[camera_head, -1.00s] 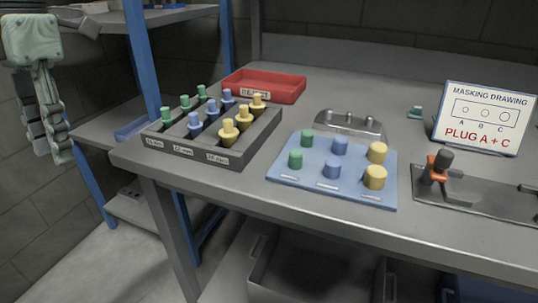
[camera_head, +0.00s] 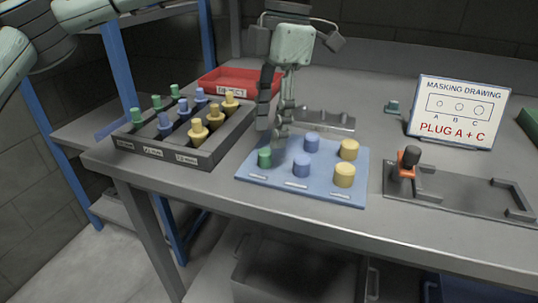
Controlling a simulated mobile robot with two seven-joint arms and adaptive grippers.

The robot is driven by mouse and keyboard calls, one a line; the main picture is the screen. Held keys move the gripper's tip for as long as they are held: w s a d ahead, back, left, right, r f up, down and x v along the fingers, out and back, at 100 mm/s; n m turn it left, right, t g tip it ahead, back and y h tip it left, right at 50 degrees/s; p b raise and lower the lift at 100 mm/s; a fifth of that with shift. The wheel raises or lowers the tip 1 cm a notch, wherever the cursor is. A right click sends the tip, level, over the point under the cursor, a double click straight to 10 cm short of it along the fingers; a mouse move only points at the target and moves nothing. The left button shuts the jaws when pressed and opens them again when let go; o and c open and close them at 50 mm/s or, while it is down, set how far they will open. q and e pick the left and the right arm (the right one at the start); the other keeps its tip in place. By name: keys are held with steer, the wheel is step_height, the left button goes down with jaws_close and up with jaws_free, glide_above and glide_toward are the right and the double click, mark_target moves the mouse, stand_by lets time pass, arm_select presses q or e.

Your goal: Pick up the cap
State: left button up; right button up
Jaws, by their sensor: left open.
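A blue board (camera_head: 255,176) on the bench carries short caps in green, blue and yellow. The front green cap (camera_head: 265,157) stands at its left. Two blue caps stand mid-board, one in front (camera_head: 302,165) and one behind (camera_head: 312,142). Two yellow caps stand at right, one in front (camera_head: 344,174) and one behind (camera_head: 348,149). My left gripper (camera_head: 273,130) points down over the board's back left, open. It covers the spot of the rear green cap, so I cannot tell whether its fingers touch that cap. My right gripper is out of view.
A grey rack (camera_head: 205,160) of stepped plugs stands left of the board, with a red bin (camera_head: 215,78) behind it. A grey metal block (camera_head: 325,119) lies behind the board. A fixture with an orange clamp (camera_head: 408,160) and a masking drawing sign (camera_head: 458,112) are at right.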

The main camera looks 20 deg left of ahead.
mark_target(265, 150)
arm_select(q)
steer(key=f, duration=0.2)
steer(key=s+f, duration=0.1)
steer(key=f, duration=0.1)
steer(key=shift+a, duration=0.25)
steer(key=shift+w, duration=0.1)
steer(key=c, duration=0.6)
steer(key=shift+c, duration=1.2)
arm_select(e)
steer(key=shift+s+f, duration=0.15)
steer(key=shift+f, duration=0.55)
arm_select(q)
steer(key=shift+r, duration=0.1)
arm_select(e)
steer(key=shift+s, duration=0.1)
